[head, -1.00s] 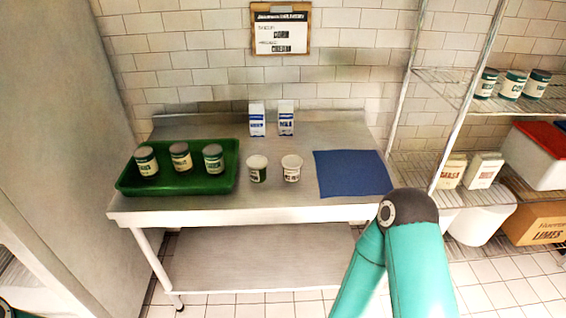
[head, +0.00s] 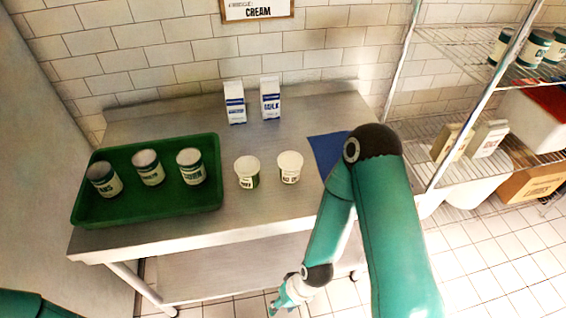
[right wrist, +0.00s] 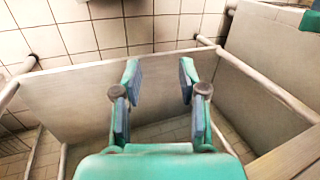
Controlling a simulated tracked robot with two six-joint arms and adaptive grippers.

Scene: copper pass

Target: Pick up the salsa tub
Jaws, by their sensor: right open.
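Two white-lidded tubs stand upright side by side near the front middle of the steel table: the left tub (head: 247,172) and the right tub (head: 289,167). Their labels are too small to read, so I cannot tell which is salsa. My right gripper (head: 284,301) is low in front of the table's front edge, below the tabletop and apart from both tubs. In the right wrist view its two fingers (right wrist: 158,82) are spread with nothing between them. Only a bit of my left arm shows at the bottom left corner; its gripper is out of the picture.
Two milk-type cartons (head: 235,103) (head: 271,98) stand behind the tubs. A blue mat (head: 327,150) lies right, partly hidden by my right arm. A wire shelf (head: 440,110) stands farther right.

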